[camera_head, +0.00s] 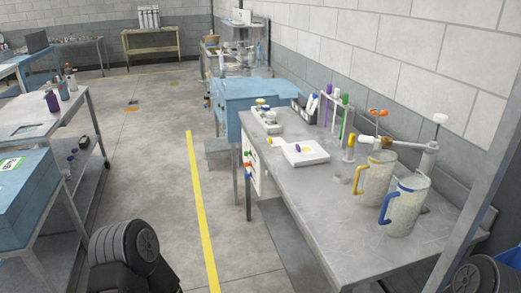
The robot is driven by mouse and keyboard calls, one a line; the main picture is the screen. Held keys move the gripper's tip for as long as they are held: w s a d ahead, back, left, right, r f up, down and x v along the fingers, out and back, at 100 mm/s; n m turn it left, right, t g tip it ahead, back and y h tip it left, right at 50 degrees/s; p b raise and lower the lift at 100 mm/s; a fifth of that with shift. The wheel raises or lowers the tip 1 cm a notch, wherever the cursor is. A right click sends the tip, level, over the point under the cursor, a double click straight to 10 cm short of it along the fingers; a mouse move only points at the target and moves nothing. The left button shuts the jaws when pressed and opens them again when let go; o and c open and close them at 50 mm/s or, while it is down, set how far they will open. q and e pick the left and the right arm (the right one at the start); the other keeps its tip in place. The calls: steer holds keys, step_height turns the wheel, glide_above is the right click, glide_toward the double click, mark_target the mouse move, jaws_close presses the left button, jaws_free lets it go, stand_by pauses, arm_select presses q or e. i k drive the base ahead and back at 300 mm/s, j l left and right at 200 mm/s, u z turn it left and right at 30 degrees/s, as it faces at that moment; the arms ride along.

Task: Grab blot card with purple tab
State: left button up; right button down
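A purple piece (329,89) also shows high on the upright rack (348,118) behind, beside green pieces. White cards or sheets (311,104) stand in a dark holder left of the rack; any tab colours there are too small to tell. Neither of my grippers is in view; only dark parts of my arms show at the bottom corners.
Two pale jugs, one with a yellow handle (361,178) and one with a blue handle (390,208), stand on the bench's right side. A blue cabinet (240,95) stands beyond. Another bench is at the left. The floor along the yellow line (201,205) is clear.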

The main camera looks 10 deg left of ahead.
mark_target(304, 150)
steer(key=i+j+z, duration=0.1)
steer(key=z, duration=0.95)
steer(key=j+z, duration=0.25)
steer(key=j, duration=0.25)
steer(key=j+z, duration=0.3)
steer(key=j, duration=0.25)
steer(key=j+z, duration=0.25)
steer(key=j, duration=0.25)
steer(key=k+j+z, duration=0.25)
steer(key=j, duration=0.2)
steer(key=k+j, duration=0.1)
steer(key=j, duration=0.35)
steer(key=k+j, duration=0.1)
steer(key=j, duration=0.8)
steer(key=k+j+z, duration=0.1)
steer(key=j, duration=0.35)
steer(key=k, duration=0.05)
